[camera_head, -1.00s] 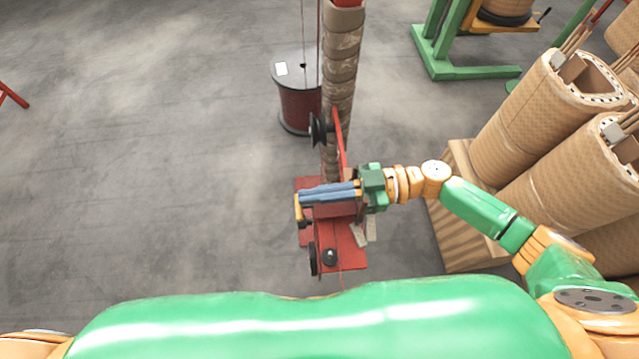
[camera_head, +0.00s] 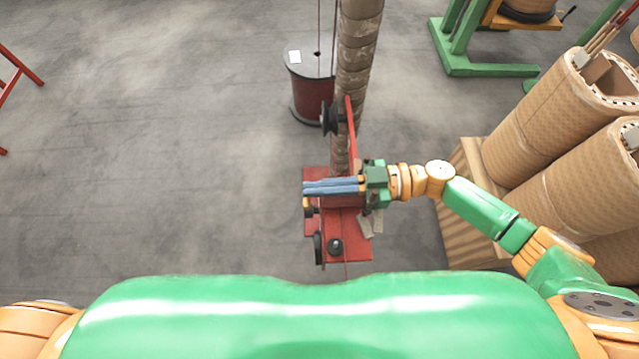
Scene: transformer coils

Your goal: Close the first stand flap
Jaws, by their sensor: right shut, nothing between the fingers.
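A red stand (camera_head: 347,247) with black rollers stands on the floor in front of me, at the foot of a tall wrapped post (camera_head: 355,75). A thin red upright bar (camera_head: 351,125) rises from it beside a black pulley (camera_head: 330,118). My right gripper (camera_head: 308,187) reaches in from the right over the stand. Its blue fingers are shut with nothing between them and point left. The arm and fingers cover part of the stand; I cannot tell clearly which part is the flap, or whether the fingers touch it. My left gripper is not in view.
A dark red wire spool (camera_head: 312,92) stands behind the stand. Large wrapped coils (camera_head: 545,115) stand on a wooden pallet (camera_head: 465,225) at right. A green frame (camera_head: 475,62) is at the back right, red bars (camera_head: 14,75) at the far left. The left floor is clear.

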